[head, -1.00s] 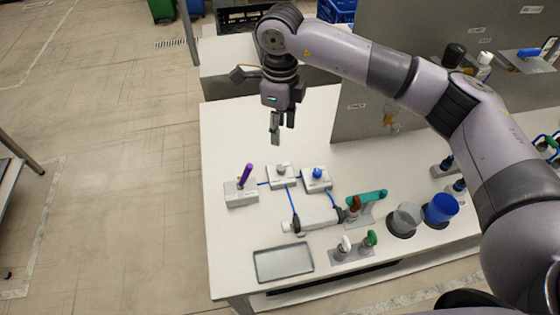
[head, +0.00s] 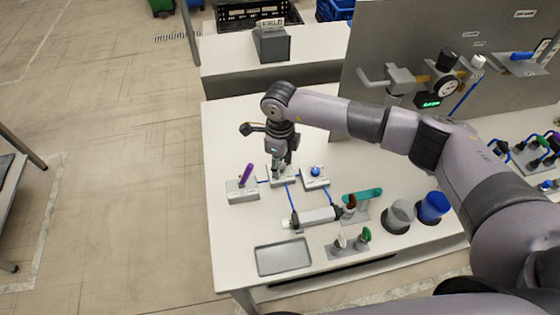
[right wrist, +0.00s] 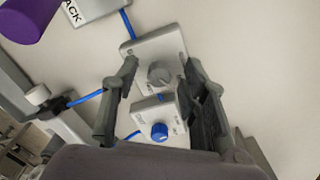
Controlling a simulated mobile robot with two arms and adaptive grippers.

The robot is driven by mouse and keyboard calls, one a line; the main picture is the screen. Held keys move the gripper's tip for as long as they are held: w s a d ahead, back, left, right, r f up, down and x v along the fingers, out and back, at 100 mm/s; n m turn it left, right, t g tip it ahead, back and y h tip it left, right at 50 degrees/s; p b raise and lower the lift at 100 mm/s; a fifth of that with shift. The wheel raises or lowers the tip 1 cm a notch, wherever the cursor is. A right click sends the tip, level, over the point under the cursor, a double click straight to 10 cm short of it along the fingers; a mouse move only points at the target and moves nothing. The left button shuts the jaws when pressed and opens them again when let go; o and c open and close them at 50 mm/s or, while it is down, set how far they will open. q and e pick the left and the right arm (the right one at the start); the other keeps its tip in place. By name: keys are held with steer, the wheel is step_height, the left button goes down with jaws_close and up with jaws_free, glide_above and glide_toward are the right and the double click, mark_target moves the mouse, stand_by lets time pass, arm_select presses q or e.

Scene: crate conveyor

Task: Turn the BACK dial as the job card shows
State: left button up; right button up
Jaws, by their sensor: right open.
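A white box with a grey dial (right wrist: 160,75) lies between the fingers of my right gripper (right wrist: 161,68) in the right wrist view. The fingers are open and spread on either side of the dial, apart from it. In the head view my right gripper (head: 280,172) covers most of this box (head: 286,183). A second white box with a blue dial (head: 316,171) stands just right of it; that dial also shows in the right wrist view (right wrist: 160,131). I cannot make out a job card. My left gripper is out of view.
A box with a purple lever (head: 246,176) stands left of the dials; its label, partly cut off, ends in "ACK". Blue tubes run to a grey cylinder (head: 318,216). In front are a grey tray (head: 283,257) and several coloured knobs. Grey and blue cups (head: 434,207) stand right.

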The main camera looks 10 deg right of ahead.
jaws_close()
stand_by(0.4)
steer(key=m+b, duration=0.2)
steer(key=shift+f+m, duration=0.1)
steer(key=shift+m, duration=0.3)
steer(key=m+b, duration=0.1)
steer(key=m, duration=0.1)
steer(key=shift+m, duration=0.3)
steer(key=m+b, duration=0.2)
steer(key=m, duration=0.1)
steer(key=shift+d+m, duration=0.1)
steer(key=shift+m, duration=0.2)
steer(key=shift+m+b, duration=0.65)
steer(key=shift+m, duration=0.75)
steer(key=shift+r, duration=0.2)
